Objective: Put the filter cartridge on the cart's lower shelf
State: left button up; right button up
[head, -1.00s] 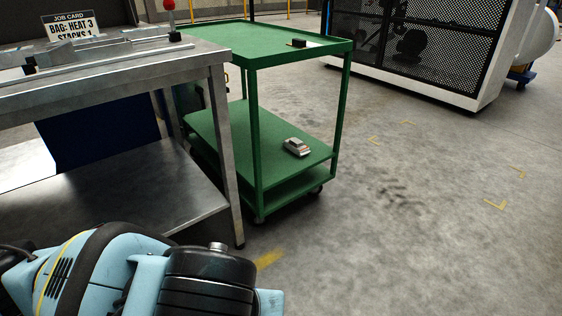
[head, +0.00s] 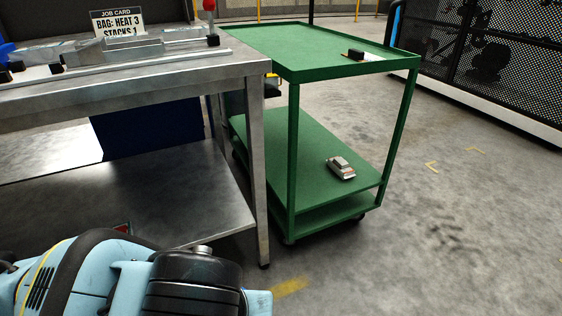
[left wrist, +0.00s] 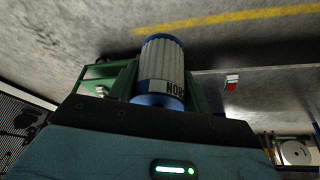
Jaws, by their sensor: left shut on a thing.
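The filter cartridge (left wrist: 160,72), a white pleated cylinder with blue ends and a label, shows in the left wrist view. My left gripper (left wrist: 156,104) is shut on it; the fingers are mostly hidden. The green cart (head: 320,48) stands beyond the steel bench in the head view. Its lower shelf (head: 290,139) carries a small metallic part (head: 341,168) near the front right; the rest that shows is bare. In the head view my left arm fills the bottom left, and its gripper and the cartridge are not visible. My right gripper is not in view.
The steel bench (head: 255,160) stands left of the cart, its leg close to the cart's near corner. A small dark item (head: 356,54) lies on the cart's top. The floor right of the cart is open.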

aim_at(311, 184)
jog(key=i+l+u, duration=0.1)
jog(key=l, duration=0.25)
jog(key=i+l+u, duration=0.1)
jog(key=i+l, duration=0.15)
jog(key=i+l+u, duration=0.1)
jog(key=l, duration=0.35)
jog(key=i+l+u, duration=0.1)
jog(key=l, duration=0.3)
jog(key=i+l, duration=0.15)
jog(key=l, duration=0.2)
jog(key=i+l, duration=0.15)
jog(key=l, duration=0.25)
jog(key=i+l, duration=0.1)
jog(key=l, duration=0.25)
jog(key=i+l, duration=0.15)
jog(key=l, duration=0.25)
